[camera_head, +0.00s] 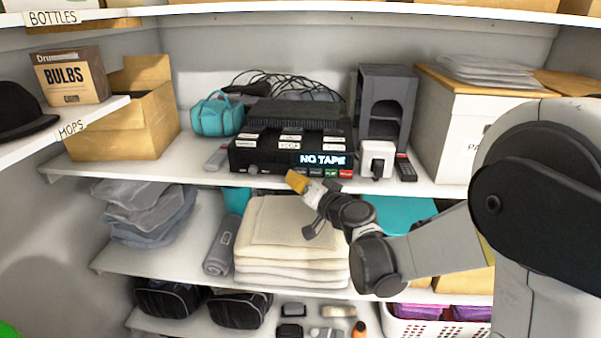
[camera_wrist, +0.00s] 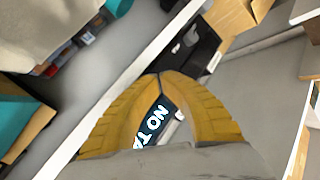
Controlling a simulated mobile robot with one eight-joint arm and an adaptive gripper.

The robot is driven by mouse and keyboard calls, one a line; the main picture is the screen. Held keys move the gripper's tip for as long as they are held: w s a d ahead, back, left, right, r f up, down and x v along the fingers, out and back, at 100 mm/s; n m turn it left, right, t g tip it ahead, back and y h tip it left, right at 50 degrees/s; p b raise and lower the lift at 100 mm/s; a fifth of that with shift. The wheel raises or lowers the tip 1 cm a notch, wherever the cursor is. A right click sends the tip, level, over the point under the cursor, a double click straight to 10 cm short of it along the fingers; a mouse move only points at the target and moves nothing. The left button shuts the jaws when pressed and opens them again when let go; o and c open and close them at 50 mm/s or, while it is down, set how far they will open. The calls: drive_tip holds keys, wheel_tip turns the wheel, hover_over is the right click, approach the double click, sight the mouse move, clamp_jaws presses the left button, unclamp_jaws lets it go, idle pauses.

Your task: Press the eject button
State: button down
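The black tape player (camera_head: 272,157) stands on the middle shelf, with a lit "NO TAPE" display (camera_head: 323,160). Below the display is a row of small buttons (camera_head: 331,174), among them a green and a red one; their labels are too small to read, so I cannot tell which is eject. My gripper (camera_head: 296,181), with yellow fingers, is just in front of the player's lower front and hides part of the row. In the wrist view the finger tips (camera_wrist: 172,76) meet with nothing between them. The display (camera_wrist: 152,124) shows through the gap behind them, partly hidden.
A white box-shaped device (camera_head: 377,158) stands right of the player, and a teal bag (camera_head: 217,116) is to the left. The shelf's front edge (camera_head: 210,178) runs close under my gripper. Folded cream towels (camera_head: 290,238) lie on the shelf below.

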drive_tip(key=shift+w, duration=0.1)
idle(0.3)
drive_tip(key=shift+w, duration=0.3)
drive_tip(key=shift+w+d, duration=0.15)
drive_tip(key=shift+w, duration=0.25)
idle(0.6)
drive_tip(key=shift+s, duration=0.8)
drive_tip(key=shift+a, duration=0.2)
drive_tip(key=s, duration=0.3)
drive_tip(key=s+a, duration=0.1)
drive_tip(key=s, duration=0.1)
idle(0.7)
